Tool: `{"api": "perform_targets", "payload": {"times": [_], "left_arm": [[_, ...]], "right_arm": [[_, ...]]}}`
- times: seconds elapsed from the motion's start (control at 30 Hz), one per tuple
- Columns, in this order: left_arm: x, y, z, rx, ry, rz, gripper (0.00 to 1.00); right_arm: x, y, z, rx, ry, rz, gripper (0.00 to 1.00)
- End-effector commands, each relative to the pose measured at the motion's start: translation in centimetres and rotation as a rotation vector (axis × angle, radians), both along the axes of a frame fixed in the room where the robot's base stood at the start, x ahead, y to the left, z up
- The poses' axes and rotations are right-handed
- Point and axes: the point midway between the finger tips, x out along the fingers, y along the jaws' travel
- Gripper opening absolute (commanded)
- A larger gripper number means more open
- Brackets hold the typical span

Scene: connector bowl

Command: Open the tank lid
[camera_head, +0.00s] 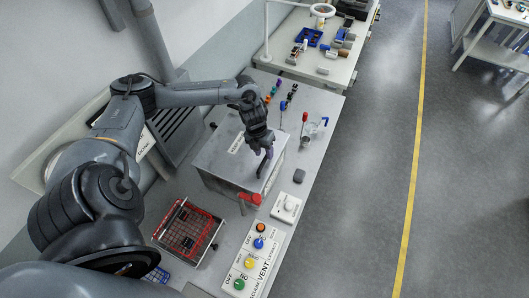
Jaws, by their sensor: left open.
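The tank (228,186) is a grey metal box on the bench, and its flat lid (222,155) lies on top and looks closed. Whether the fingertips touch the lid or a handle cannot be told, as the gripper covers that spot. My right gripper is not in view.
A red wire basket (187,230) stands in front of the tank. A panel with coloured buttons (255,255) lies to its right. A red-handled valve (250,199) is at the tank's front. Small connectors and tools stand behind the tank.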

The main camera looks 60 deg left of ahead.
Motion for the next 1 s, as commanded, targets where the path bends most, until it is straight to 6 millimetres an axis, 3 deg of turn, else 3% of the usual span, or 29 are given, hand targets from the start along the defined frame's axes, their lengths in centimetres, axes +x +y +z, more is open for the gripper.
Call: {"api": "perform_targets", "payload": {"times": [0.2,0.53,0.8,1.0], "left_arm": [[0.2,-0.3,-1.5,-0.001,-0.001,0.000,0.42],[0.2,-0.3,-1.7,0.000,0.000,-0.001,0.42],[0.2,-0.3,-1.7,0.000,0.000,-0.001,0.01],[0.2,-0.3,-1.7,0.000,0.000,-0.001,0.00]], "right_arm": [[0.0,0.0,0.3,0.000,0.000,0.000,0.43],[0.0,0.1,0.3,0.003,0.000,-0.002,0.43],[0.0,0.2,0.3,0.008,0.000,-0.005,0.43],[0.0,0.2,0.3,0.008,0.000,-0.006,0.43]]}}
